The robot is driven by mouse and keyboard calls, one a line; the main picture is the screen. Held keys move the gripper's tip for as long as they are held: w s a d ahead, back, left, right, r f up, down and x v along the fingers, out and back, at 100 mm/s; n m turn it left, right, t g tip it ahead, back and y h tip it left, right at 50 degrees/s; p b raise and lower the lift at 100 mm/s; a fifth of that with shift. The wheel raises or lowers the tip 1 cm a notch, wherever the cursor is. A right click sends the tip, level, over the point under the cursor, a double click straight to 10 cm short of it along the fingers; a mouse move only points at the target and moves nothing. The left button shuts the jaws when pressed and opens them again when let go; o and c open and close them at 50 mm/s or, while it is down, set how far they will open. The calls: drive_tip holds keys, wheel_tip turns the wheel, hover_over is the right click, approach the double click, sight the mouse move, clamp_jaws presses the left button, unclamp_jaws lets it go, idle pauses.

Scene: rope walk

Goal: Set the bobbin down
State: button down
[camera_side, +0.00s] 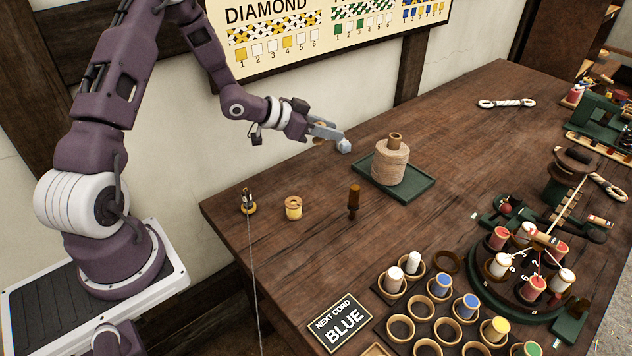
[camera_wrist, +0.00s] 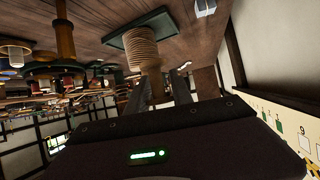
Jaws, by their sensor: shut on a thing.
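My gripper (camera_side: 332,138) is held out in the air above the back left part of the table, left of a green tray. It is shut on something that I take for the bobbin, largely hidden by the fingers. A small pale grey-blue piece shows at the fingertips in the side view; I cannot tell if it is bobbin or finger. In the wrist view the two dark fingers (camera_wrist: 162,88) reach toward a large tan spool (camera_wrist: 141,47). That spool (camera_side: 390,163) stands upright on the green tray (camera_side: 419,188), apart from my gripper.
Holders with coloured bobbins (camera_side: 440,285) fill the front. A round braiding stand (camera_side: 525,262) is at right.

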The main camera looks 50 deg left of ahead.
sight(324, 178)
drive_tip(key=shift+n+y, duration=0.5)
drive_tip(key=f, duration=0.5)
drive_tip(key=a+f, duration=0.1)
drive_tip(key=f, duration=0.4)
drive_tip(key=w+a+f, duration=0.1)
drive_tip(key=f, duration=0.3)
drive_tip(key=shift+a+f, duration=0.25)
drive_tip(key=shift+f, duration=0.15)
drive_tip(key=shift+f, duration=0.1)
drive_tip(key=c, duration=1.1)
unclamp_jaws()
